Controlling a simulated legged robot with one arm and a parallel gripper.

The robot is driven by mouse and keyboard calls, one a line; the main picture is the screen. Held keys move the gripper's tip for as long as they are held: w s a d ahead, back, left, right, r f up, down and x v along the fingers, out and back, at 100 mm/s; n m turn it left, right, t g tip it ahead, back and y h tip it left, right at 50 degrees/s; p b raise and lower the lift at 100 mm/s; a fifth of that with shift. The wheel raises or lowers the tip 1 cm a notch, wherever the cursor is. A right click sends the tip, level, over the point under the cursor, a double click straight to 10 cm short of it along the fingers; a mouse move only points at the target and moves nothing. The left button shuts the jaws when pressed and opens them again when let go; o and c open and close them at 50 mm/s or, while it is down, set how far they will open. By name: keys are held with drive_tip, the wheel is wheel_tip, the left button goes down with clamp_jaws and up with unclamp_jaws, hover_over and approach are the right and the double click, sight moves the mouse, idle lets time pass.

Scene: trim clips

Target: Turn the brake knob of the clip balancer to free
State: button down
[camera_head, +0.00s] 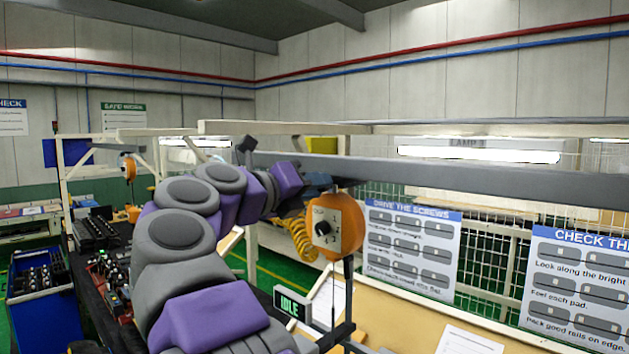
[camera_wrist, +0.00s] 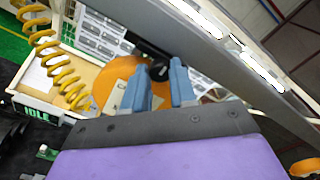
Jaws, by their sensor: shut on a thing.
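The clip balancer (camera_head: 344,225) is an orange round housing hung under a grey beam. Its pale front plate carries a black dial (camera_head: 322,228) with small numbers around it. My gripper (camera_head: 318,184) reaches the top of the housing from the left. In the wrist view its two blue-grey fingers (camera_wrist: 160,80) stand on either side of a small round black knob (camera_wrist: 158,70), which appears to be the brake knob, beside the orange housing (camera_wrist: 112,80). The fingers are shut on it. They hide part of it, and I cannot read its setting.
A grey beam (camera_head: 440,177) runs just above the balancer. A yellow coiled hose (camera_head: 300,238) hangs just left of the housing. An IDLE sign (camera_head: 292,304) stands below. Instruction boards (camera_head: 410,245) are to the right.

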drive_tip(key=shift+a+f+n, duration=0.1)
drive_tip(key=shift+n, duration=0.2)
idle(0.4)
drive_tip(key=c, duration=1.2)
unclamp_jaws()
drive_tip(key=shift+o, duration=1.4)
drive_tip(key=shift+a, duration=0.3)
drive_tip(key=shift+s, duration=0.1)
drive_tip(key=b+v, duration=0.1)
drive_tip(key=v, duration=1.6)
drive_tip(key=shift+a, duration=0.2)
drive_tip(key=shift+f, duration=0.1)
